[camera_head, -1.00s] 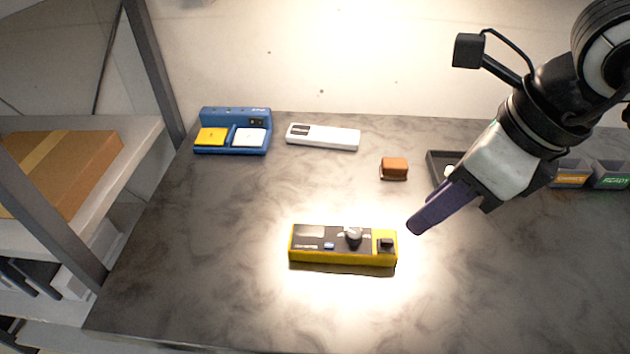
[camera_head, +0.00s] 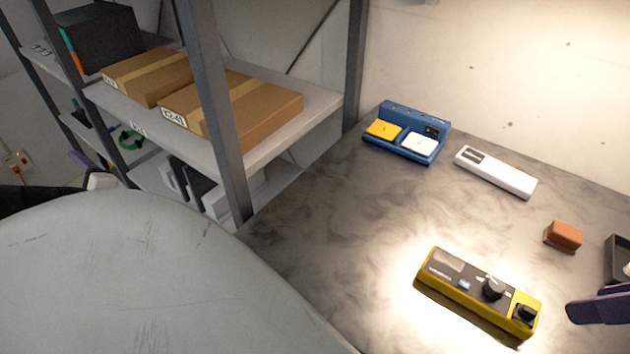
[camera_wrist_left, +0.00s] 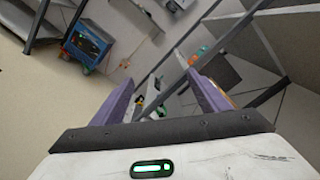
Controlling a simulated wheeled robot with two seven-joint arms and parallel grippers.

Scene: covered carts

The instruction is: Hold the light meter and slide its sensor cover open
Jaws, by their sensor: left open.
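The light meter, which I take to be the yellow device with a black face (camera_head: 478,290), lies flat on the dark marbled table (camera_head: 340,240). It has a grey window at its left end, a round black knob and a square black piece at its right end. My right gripper (camera_head: 600,306) shows only as purple finger parts at the right edge, just right of the meter and apart from it; its opening cannot be made out. My left gripper (camera_head: 92,172) is far left by the shelf, partly hidden. In the left wrist view its purple fingers (camera_wrist_left: 163,95) are apart and empty.
Behind the meter are a blue stand (camera_head: 405,147) with yellow and white pads, a white bar (camera_head: 495,172), a brown block (camera_head: 563,236) and a dark tray (camera_head: 615,262), cut off. A metal shelf (camera_head: 290,110) with cardboard boxes (camera_head: 240,108) stands left of the table.

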